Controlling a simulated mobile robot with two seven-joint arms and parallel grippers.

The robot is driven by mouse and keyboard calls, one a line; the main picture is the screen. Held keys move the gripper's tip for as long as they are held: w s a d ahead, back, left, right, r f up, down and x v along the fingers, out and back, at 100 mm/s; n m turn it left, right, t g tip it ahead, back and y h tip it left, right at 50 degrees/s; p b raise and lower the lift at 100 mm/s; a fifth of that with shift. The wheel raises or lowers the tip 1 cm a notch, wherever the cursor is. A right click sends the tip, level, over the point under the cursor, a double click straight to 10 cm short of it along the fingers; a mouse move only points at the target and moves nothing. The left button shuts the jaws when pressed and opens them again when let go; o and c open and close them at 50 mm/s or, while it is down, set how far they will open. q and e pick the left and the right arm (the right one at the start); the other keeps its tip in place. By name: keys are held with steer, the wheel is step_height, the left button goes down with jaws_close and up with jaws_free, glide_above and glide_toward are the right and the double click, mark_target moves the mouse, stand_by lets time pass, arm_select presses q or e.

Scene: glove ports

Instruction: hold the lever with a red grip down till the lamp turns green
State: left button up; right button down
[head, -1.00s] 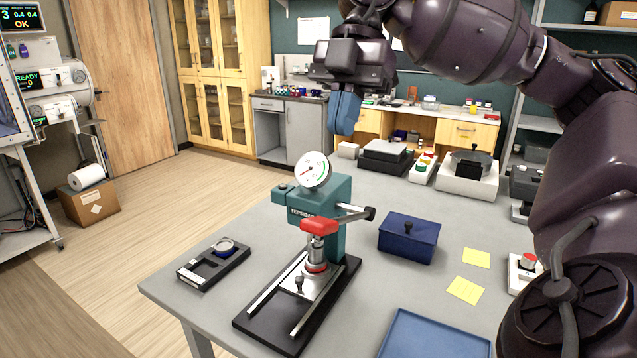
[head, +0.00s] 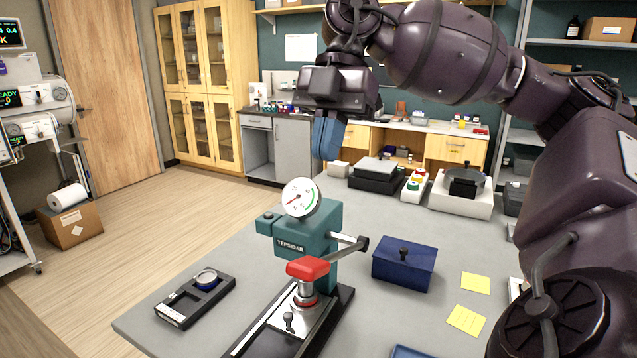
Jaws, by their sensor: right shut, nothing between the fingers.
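A teal press marked TEPSIDAR (head: 318,258) stands on a black base on the grey table, with a round white dial on top. Its lever (head: 338,253) runs from a dark-ended side rod to a red grip (head: 307,268) at the front, above a metal plunger. My right gripper (head: 328,139) has blue fingers, which are shut and empty. It hangs above and behind the press, apart from the lever. I cannot make out a lit lamp on the press; a small knob or lamp (head: 267,216) at its upper left looks dark. My left gripper is not in view.
A black holder with a round dish (head: 195,297) lies to the left. A scale-like device (head: 462,192) and a button box (head: 415,186) stand at the back.

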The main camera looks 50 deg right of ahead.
mark_target(304, 261)
steer(key=x, duration=1.3)
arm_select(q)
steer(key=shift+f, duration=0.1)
